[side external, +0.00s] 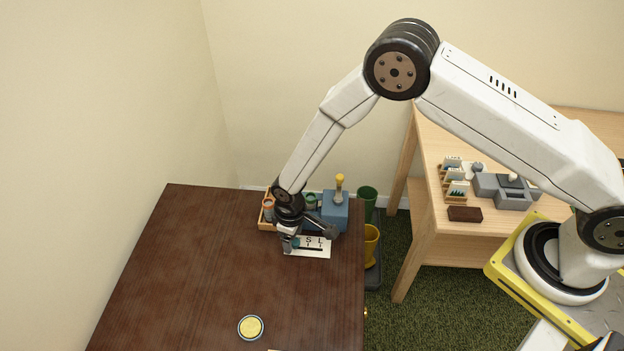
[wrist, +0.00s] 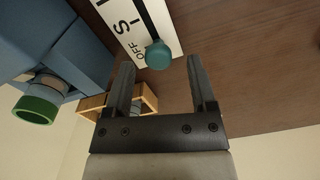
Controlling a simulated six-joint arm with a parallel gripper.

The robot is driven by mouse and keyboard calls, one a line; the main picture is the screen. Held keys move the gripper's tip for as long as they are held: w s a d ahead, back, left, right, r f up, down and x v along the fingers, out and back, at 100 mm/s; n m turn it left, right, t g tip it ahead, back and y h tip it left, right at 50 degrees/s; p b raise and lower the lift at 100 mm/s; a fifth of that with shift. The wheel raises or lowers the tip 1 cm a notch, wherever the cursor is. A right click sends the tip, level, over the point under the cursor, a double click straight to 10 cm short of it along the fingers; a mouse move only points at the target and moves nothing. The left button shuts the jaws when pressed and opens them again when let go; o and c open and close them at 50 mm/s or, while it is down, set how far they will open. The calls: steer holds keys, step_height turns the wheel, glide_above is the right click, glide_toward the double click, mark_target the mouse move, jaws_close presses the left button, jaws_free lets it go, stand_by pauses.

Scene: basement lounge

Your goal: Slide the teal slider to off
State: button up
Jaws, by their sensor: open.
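The teal slider (wrist: 158,55) is a round knob on a white plate (wrist: 164,18) with a dark track and black lettering. In the wrist view the knob sits beside the word OFF, at the near end of the visible track. My gripper (wrist: 160,68) is open, with one finger on each side of the knob in the picture; I cannot tell whether either touches it. In the side external view the plate (side external: 318,251) lies on the dark table, and my gripper (side external: 290,247) is over its left end. The knob is mostly hidden there.
A blue block (side external: 334,208) with a yellow-topped lever stands behind the plate. A wooden tray (wrist: 149,97) is close to my fingers. A green-rimmed part (wrist: 36,109) is at left. A yellow disc (side external: 250,327) lies at the front; the table's left side (side external: 180,265) is clear.

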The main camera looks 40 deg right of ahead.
steer(key=shift+r, duration=3.7)
steer(key=shift+r, duration=0.1)
steer(key=shift+d+r, duration=0.2)
steer(key=shift+d, duration=0.05)
steer(key=s+d+r+m+t, duration=0.1)
steer(key=s+d+r+m, duration=0.25)
steer(key=d+r, duration=0.75)
steer(key=s+d+r+m+t, duration=0.1)
steer(key=s+d+r, duration=0.4)
steer(key=s, duration=0.6)
steer(key=d+m, duration=0.1)
steer(key=d, duration=0.1)
steer(key=shift+d+t, duration=0.3)
steer(key=shift+d, duration=0.1)
